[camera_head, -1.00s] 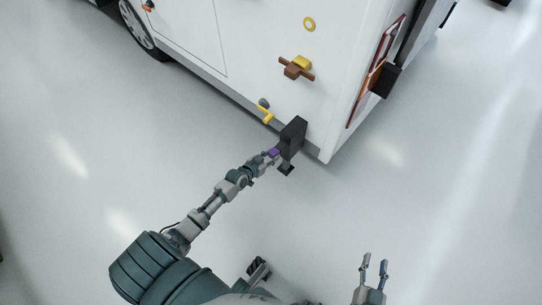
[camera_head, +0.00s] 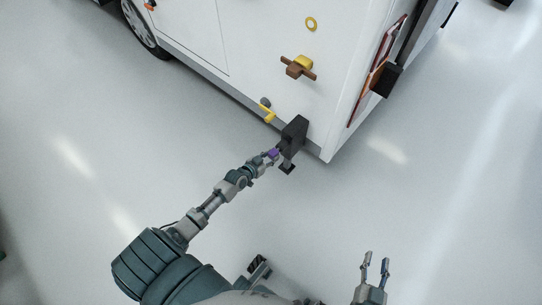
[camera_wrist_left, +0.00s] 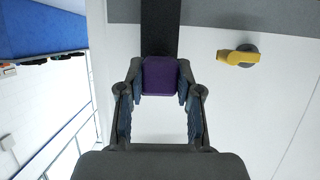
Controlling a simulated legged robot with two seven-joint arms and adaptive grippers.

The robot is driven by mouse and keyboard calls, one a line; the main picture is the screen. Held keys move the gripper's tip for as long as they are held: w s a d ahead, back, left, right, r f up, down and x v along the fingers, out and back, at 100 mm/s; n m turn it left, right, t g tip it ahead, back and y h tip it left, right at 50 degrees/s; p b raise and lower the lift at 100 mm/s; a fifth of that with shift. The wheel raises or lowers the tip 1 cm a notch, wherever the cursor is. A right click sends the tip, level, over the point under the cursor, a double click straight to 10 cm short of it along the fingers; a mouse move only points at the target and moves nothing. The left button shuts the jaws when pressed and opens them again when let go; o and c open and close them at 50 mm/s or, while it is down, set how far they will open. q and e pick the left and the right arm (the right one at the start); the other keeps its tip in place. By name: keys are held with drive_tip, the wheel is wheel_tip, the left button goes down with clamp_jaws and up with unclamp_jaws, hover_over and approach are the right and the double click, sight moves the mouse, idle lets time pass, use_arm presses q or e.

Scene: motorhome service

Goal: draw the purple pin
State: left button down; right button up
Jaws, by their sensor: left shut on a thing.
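The purple pin's head (camera_head: 272,153) shows at the side of a dark block (camera_head: 294,132) low on the motorhome's corner. My left gripper (camera_head: 271,157) reaches it from the lower left. In the left wrist view the purple pin (camera_wrist_left: 160,76) sits between the two fingertips of my left gripper (camera_wrist_left: 160,82), which is shut on it. Behind it the dark block (camera_wrist_left: 160,25) shows as a black upright strip; the pin's far end is hidden. My right gripper (camera_head: 375,267) is open and empty, above the floor at the lower right.
The white motorhome (camera_head: 260,60) fills the upper middle. A small dark foot (camera_head: 287,169) hangs below the block. The floor (camera_head: 90,130) around is clear.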

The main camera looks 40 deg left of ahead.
use_arm(q)
drive_tip(key=c, duration=1.4)
unclamp_jaws()
clamp_jaws()
drive_tip(key=s+p, duration=0.2)
drive_tip(key=s, duration=0.4)
drive_tip(key=shift+s+a, duration=0.15)
drive_tip(key=shift+a, duration=0.1)
